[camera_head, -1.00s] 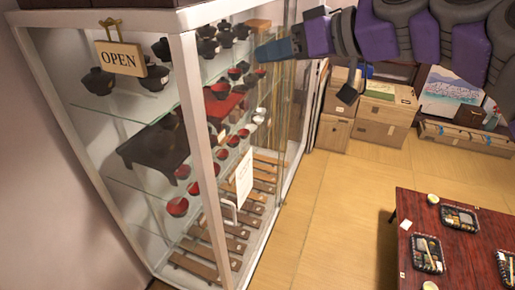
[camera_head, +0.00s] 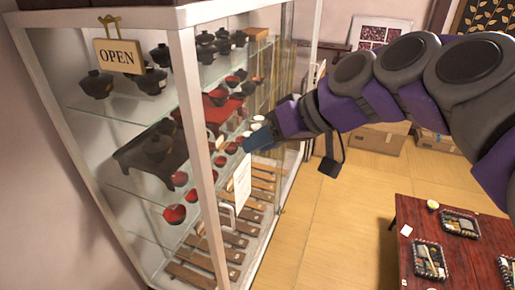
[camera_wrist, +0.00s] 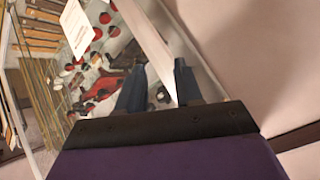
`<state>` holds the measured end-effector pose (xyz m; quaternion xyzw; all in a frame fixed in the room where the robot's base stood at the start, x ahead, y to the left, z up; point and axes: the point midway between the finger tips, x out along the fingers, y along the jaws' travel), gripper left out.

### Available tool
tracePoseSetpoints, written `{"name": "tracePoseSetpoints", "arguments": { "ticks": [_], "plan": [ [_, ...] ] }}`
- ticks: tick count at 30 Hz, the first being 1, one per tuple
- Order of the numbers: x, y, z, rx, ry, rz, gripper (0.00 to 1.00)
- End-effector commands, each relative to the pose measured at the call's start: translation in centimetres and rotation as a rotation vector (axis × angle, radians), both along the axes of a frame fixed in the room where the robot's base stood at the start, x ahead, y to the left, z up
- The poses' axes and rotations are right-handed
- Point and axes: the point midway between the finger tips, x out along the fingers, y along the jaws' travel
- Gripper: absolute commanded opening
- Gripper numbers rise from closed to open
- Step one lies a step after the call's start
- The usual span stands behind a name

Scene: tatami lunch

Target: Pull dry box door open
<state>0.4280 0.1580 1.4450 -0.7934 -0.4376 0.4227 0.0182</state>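The dry box is a tall glass-fronted cabinet with a white frame (camera_head: 205,150), at the left in the head view. The door looks shut. My gripper (camera_head: 258,140) is in front of the glass, above and to the right of the label and handle. In the wrist view my gripper's two fingers (camera_wrist: 160,68) are spread with nothing held between them. A white frame post (camera_wrist: 155,45) shows behind them, and the label (camera_wrist: 77,25) is at upper left. I cannot see the handle there.
Dark and red bowls (camera_head: 175,214) stand on glass shelves inside the cabinet. An OPEN sign (camera_head: 118,56) hangs at its top left. A low red table (camera_head: 410,215) with lunch trays is at lower right. Tatami floor (camera_head: 318,225) lies clear between them.

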Motion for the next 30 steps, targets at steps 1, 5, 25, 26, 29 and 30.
{"name": "tracePoseSetpoints", "arguments": {
  "ticks": [1,5,25,26,29,30],
  "plan": [
    [-0.1,-0.1,-0.4,-0.003,0.008,-0.005,0.35],
    [-0.2,-0.3,-0.7,-0.009,0.019,-0.01,0.35],
    [0.3,0.1,1.7,0.02,-0.01,0.023,0.35],
    [0.6,0.2,2.9,0.037,-0.025,0.038,0.35],
    [2.1,0.3,8.4,0.113,-0.102,0.104,0.35],
    [2.9,0.2,11.1,0.151,-0.142,0.132,0.35]
  ]
}}
